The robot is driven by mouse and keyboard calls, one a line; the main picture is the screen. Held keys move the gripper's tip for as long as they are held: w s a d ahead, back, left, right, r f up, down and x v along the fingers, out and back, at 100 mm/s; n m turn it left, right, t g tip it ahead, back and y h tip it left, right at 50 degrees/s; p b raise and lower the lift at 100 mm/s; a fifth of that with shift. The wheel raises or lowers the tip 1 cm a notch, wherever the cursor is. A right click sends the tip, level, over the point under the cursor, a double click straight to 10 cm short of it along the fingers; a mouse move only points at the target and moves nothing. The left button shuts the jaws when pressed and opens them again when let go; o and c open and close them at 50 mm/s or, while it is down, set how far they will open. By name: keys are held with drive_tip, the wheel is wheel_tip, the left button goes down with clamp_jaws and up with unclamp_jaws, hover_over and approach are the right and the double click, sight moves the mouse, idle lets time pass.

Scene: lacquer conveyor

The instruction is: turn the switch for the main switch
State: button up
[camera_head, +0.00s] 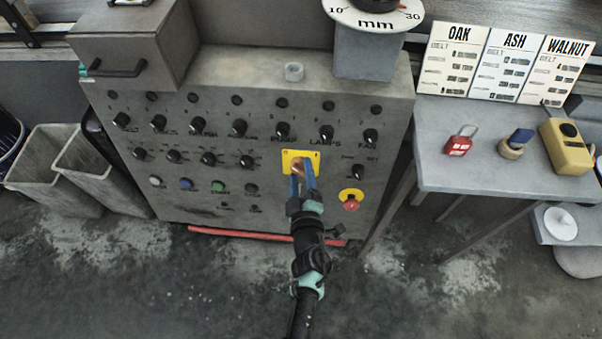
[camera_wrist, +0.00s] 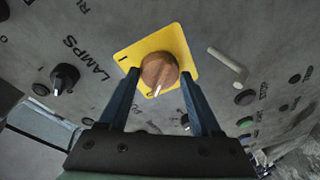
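The main switch is a brown round knob (camera_wrist: 159,72) on a yellow plate (camera_wrist: 128,58). A pale mark on the knob points toward the lower part of the plate. In the head view the yellow plate (camera_head: 289,158) sits right of the panel's middle, and my gripper covers much of the knob. My gripper (camera_head: 303,170) reaches the plate from below. In the wrist view the blue fingers of my gripper (camera_wrist: 158,92) are spread apart, one on each side of the knob. Gaps show between fingers and knob, so it is not gripped.
The grey control panel (camera_head: 240,188) carries several black knobs and coloured buttons. A red emergency button (camera_head: 351,203) on yellow is at lower right. A side table (camera_head: 432,150) holds a red padlock (camera_head: 459,142), a blue-topped item (camera_head: 516,143) and a yellow box (camera_head: 567,146).

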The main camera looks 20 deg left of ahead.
drive_tip(key=o, duration=0.4)
drive_tip(key=shift+c, duration=0.2)
drive_tip(key=p+v, duration=0.4)
drive_tip(key=v, duration=0.9)
